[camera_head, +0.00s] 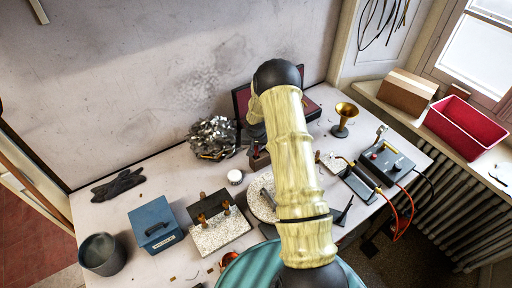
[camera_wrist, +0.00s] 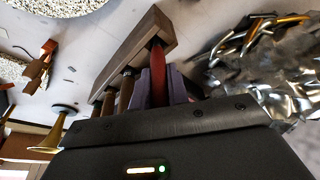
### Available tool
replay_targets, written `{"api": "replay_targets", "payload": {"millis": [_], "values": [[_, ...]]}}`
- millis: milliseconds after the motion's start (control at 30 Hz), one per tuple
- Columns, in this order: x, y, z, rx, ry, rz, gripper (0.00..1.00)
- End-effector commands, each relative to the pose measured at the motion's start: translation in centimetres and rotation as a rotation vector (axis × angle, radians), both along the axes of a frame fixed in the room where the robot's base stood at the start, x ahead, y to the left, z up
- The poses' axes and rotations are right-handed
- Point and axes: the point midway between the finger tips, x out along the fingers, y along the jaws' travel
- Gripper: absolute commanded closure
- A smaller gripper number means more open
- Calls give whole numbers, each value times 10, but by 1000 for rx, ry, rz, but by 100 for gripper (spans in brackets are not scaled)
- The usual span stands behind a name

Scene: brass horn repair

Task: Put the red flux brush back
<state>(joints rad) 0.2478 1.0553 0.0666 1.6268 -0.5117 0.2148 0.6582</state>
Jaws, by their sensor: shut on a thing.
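In the wrist view my gripper (camera_wrist: 159,84) has its purple-grey fingers shut around the red flux brush (camera_wrist: 157,62). The red handle's far end meets the edge of a wooden rack (camera_wrist: 133,48); I cannot tell whether it sits in a slot. Several brown-handled tools (camera_wrist: 126,88) stand in the same rack beside the red one. In the head view the wooden rack (camera_head: 260,160) shows only partly beside my arm. The gripper and red brush are hidden there or too small to make out.
A heap of shiny metal scraps (camera_wrist: 262,62) lies close to the rack, also in the head view (camera_head: 212,138). A white jar (camera_head: 235,177), a brass bell (camera_head: 345,115), a blue box (camera_head: 155,223) and a grey bucket (camera_head: 102,255) stand on the bench.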

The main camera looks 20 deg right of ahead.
Motion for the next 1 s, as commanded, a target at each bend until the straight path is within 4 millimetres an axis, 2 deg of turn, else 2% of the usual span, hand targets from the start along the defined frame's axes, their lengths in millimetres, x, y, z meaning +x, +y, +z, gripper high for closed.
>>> {"api": "replay_targets", "payload": {"millis": [133,500,533,633,1000], "values": [[0,1,-13,0,0,2,100],[0,0,-19,1,-1,0,100],[0,0,-18,1,-1,0,80],[0,0,-17,1,0,0,62],[0,0,-14,1,0,1,62]]}}
